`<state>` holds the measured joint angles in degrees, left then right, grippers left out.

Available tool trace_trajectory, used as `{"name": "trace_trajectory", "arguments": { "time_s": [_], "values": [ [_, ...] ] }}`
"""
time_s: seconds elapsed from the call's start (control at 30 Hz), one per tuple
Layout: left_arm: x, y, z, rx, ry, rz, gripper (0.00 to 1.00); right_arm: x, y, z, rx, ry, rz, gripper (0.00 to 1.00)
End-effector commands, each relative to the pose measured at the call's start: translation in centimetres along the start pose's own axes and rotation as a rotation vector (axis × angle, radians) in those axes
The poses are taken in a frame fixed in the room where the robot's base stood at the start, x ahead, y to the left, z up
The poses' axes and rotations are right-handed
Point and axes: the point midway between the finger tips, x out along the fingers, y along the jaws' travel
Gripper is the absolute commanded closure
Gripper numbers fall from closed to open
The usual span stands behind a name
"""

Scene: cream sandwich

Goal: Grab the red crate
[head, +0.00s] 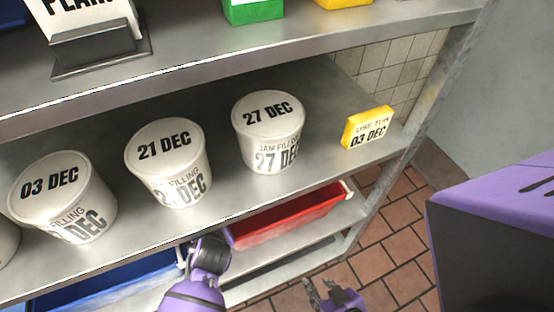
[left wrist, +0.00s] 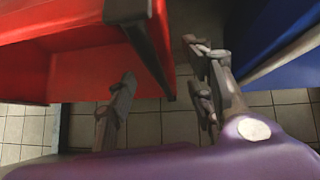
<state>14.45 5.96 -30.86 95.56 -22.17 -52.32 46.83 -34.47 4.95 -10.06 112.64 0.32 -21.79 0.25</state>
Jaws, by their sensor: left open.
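The red crate (head: 300,214) sits on the lower shelf, below the white tubs, in the head view. In the left wrist view the red crate (left wrist: 90,65) fills the upper left, with a dark strip along its edge. My left gripper (left wrist: 163,90) is open there, one finger on each side of that edge; I cannot tell whether either touches it. In the head view its fingers are hidden beyond my purple arm. My right gripper (head: 328,288) is low in the head view, its fingers apart and empty, in front of the lower shelf.
A blue crate (head: 110,277) is left of the red one; it also shows in the left wrist view (left wrist: 265,40). Several white tubs (head: 268,118) and a yellow sign (head: 367,128) stand on the shelf above. Tiled floor (head: 400,240) is open at right.

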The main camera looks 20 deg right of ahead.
Motion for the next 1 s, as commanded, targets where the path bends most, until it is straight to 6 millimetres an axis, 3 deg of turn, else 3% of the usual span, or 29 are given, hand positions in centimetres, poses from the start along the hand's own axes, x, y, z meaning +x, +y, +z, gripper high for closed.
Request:
{"name": "trace_trajectory", "arguments": {
  "time_s": [0.4, 0.73, 1.0],
  "values": [
    [5.5, -0.4, 0.7, 0.003, -0.001, -0.001, 0.52, 0.0, 0.5, 0.9, -0.007, -0.014, 0.006, 0.67],
    [6.2, -0.3, 0.7, 0.0, 0.001, 0.001, 0.52, 0.1, 0.2, 0.1, 0.007, 0.001, 0.007, 0.67],
    [6.1, -0.3, 0.7, 0.0, 0.001, 0.001, 0.87, 0.1, 0.1, 0.2, 0.01, 0.0, 0.006, 0.67]
  ]
}}
